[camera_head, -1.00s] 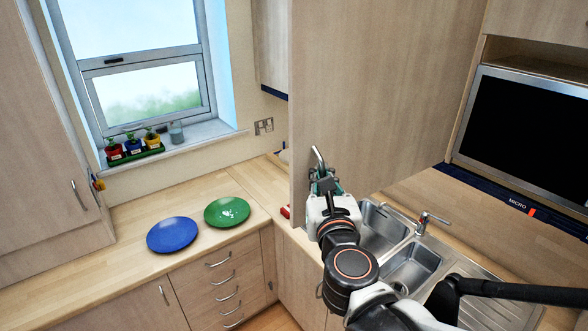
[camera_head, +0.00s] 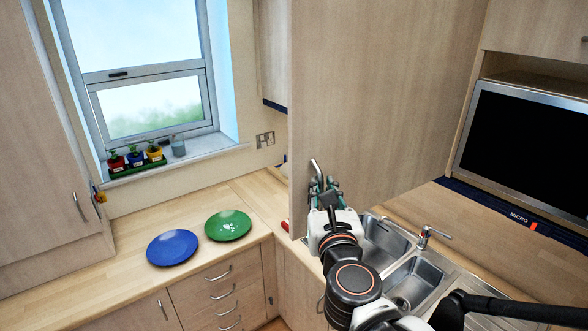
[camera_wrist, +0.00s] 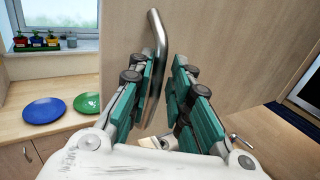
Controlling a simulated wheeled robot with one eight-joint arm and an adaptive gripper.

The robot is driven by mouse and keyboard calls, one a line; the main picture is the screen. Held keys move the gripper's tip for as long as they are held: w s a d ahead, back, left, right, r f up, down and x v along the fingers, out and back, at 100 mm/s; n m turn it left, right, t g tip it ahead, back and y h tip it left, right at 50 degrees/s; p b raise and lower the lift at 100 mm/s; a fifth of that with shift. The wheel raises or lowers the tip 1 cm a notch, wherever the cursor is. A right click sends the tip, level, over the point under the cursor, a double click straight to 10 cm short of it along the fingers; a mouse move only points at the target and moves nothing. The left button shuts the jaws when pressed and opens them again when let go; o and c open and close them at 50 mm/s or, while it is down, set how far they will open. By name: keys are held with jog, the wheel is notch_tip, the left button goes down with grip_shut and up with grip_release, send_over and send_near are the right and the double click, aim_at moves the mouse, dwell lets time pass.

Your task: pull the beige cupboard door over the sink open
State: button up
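The beige cupboard door (camera_head: 385,95) is the tall wood panel above the sink (camera_head: 412,277); whether it stands ajar I cannot tell. Its bent metal handle (camera_head: 315,167) is near the lower left edge. In the wrist view the handle (camera_wrist: 158,50) runs down between the two green-padded fingers of my gripper (camera_wrist: 160,88). It lies close along the left finger, and contact is unclear. A gap shows before the right finger, so my gripper (camera_head: 325,190) is open around the handle. The handle's lower end is partly hidden by the left finger.
A tap (camera_head: 430,236) stands behind the sink. A microwave (camera_head: 525,150) is at the right. A blue plate (camera_head: 172,247) and a green plate (camera_head: 228,225) lie on the left worktop. Potted plants (camera_head: 137,158) stand on the windowsill. Worktop around the plates is clear.

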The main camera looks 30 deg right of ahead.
send_near(322, 140)
jog(key=w, duration=0.1)
jog(key=w+d+f, duration=0.1)
jog(key=w, duration=0.1)
jog(key=w+d, duration=0.1)
jog(key=shift+w+f, duration=0.2)
jog(key=shift+w, duration=0.1)
jog(key=shift+w+d+r, duration=0.15)
jog(key=shift+r, duration=0.65)
jog(key=shift+c, duration=0.3)
